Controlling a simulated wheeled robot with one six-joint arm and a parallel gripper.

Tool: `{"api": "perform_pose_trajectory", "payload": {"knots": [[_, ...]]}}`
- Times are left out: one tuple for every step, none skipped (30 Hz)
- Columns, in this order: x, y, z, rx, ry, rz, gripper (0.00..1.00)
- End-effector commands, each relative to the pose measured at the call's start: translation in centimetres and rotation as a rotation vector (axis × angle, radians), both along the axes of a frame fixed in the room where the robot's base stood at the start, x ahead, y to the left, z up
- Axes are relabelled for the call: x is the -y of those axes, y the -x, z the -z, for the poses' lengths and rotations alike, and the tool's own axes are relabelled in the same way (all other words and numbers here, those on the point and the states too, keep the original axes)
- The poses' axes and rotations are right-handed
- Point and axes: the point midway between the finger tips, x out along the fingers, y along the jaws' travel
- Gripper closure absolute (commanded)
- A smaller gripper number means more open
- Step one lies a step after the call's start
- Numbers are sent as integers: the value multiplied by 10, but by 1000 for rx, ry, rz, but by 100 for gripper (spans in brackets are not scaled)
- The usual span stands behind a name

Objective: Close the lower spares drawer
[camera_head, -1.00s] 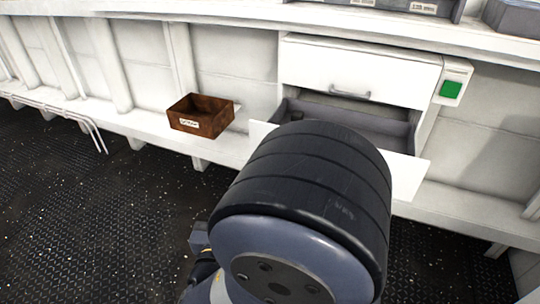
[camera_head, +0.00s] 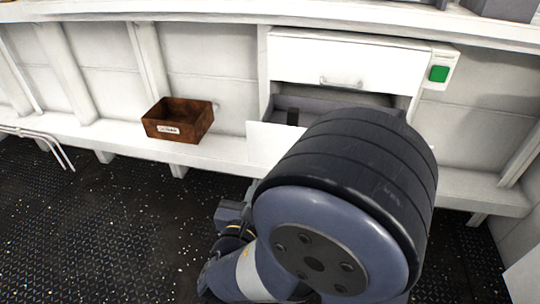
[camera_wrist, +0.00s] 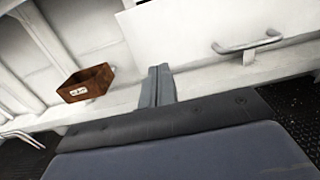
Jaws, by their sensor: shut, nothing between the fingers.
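The lower spares drawer (camera_head: 258,143) stands open below a closed upper drawer (camera_head: 342,62). Its white front sticks out and its grey inside shows, but my arm hides its right part. A dark upright piece stands at its left side in the head view; I cannot tell whether it is part of the drawer or my fingers. In the wrist view my gripper (camera_wrist: 158,84) is shut and empty. Its tips are just below the left part of a white panel (camera_wrist: 185,25) with a metal handle (camera_wrist: 248,43). I cannot tell whether they touch it.
A brown labelled crate (camera_head: 180,118) stands on the white ledge (camera_head: 225,150) left of the drawers; it also shows in the wrist view (camera_wrist: 86,82). A green square (camera_head: 439,74) is on the cabinet's right. White rails (camera_head: 40,140) stand at far left. Dark deck is open at left.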

Motion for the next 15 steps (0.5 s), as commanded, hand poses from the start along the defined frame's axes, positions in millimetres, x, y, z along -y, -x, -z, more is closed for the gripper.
{"api": "perform_pose_trajectory", "payload": {"knots": [[4, -7, 2, 2, -3, 7, 100], [5, -12, 2, 2, -3, 6, 100], [7, -17, 2, 2, -3, 7, 100], [8, -22, 2, 2, -3, 6, 100], [10, -26, 2, 2, -3, 6, 100], [12, -32, 2, 3, -1, 6, 100], [13, -36, 2, 3, -2, 6, 100], [15, -41, 2, 2, -3, 6, 100], [17, -47, 2, 3, -1, 6, 100], [19, -52, 2, 2, -3, 7, 100], [20, -56, 2, 3, -2, 6, 100], [22, -63, 2, 2, -3, 6, 100], [23, -68, 2, 2, -3, 5, 100], [25, -72, 2, 3, -2, 6, 100], [27, -78, 2, 1, -1, 5, 100]]}}
